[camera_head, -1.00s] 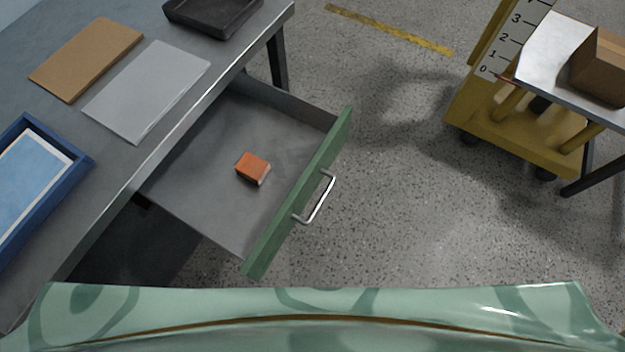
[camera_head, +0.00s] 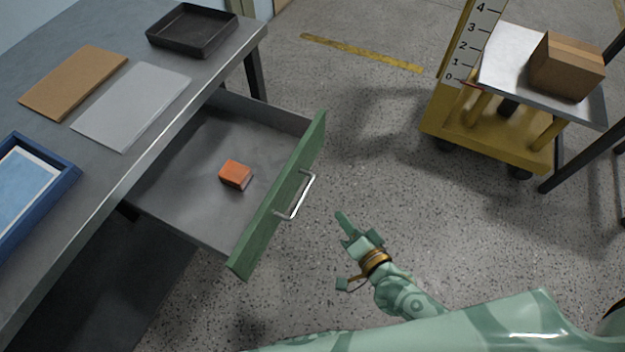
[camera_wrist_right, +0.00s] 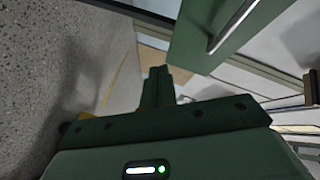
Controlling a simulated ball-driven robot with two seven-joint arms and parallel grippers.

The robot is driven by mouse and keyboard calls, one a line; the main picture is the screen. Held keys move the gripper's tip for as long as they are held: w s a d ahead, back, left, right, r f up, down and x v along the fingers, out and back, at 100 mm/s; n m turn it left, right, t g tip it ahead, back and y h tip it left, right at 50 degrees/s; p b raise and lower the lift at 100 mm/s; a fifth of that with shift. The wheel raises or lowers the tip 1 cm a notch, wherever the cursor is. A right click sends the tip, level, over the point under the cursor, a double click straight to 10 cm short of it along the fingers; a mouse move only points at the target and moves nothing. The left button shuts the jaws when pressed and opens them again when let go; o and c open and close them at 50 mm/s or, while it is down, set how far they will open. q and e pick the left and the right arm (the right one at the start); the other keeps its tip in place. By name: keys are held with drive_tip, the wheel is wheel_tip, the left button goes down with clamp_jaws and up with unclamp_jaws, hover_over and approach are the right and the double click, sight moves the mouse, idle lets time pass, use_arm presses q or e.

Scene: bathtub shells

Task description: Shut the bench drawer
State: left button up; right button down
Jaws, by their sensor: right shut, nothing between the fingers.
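The bench drawer (camera_head: 205,185) is pulled out from under the grey bench, and its inside shows from above. Its green front panel (camera_head: 262,222) carries a silver bar handle (camera_head: 301,198). A small orange block (camera_head: 235,173) lies inside the drawer. My right gripper (camera_head: 342,222) is shut and empty, a little to the right of the handle and apart from it. In the right wrist view the shut fingers (camera_wrist_right: 158,85) point toward the green panel (camera_wrist_right: 222,32) and handle (camera_wrist_right: 232,25), which are ahead and to the right. My left gripper is not in view.
The grey bench (camera_head: 140,150) holds a black tray (camera_head: 192,30), a brown board (camera_head: 74,82), a grey sheet (camera_head: 131,105) and a blue tray (camera_head: 65,185). Floor before the drawer is open.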

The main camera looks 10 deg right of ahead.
wheel_tip(320, 180, up, 7)
drive_tip(key=m+t+h, duration=0.2)
drive_tip(key=m+t, duration=0.1)
drive_tip(key=m, duration=0.4)
drive_tip(key=b, duration=0.3)
approach(312, 148)
drive_tip(key=w+d, duration=0.2)
drive_tip(key=w, duration=0.1)
drive_tip(key=shift+w+a, duration=1.1)
drive_tip(key=shift+a, duration=0.1)
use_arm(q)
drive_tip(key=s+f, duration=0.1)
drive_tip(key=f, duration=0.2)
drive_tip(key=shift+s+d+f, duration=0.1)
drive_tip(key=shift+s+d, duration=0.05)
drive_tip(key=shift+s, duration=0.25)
use_arm(e)
drive_tip(key=shift+w+a, duration=0.25)
drive_tip(key=shift+a, duration=0.05)
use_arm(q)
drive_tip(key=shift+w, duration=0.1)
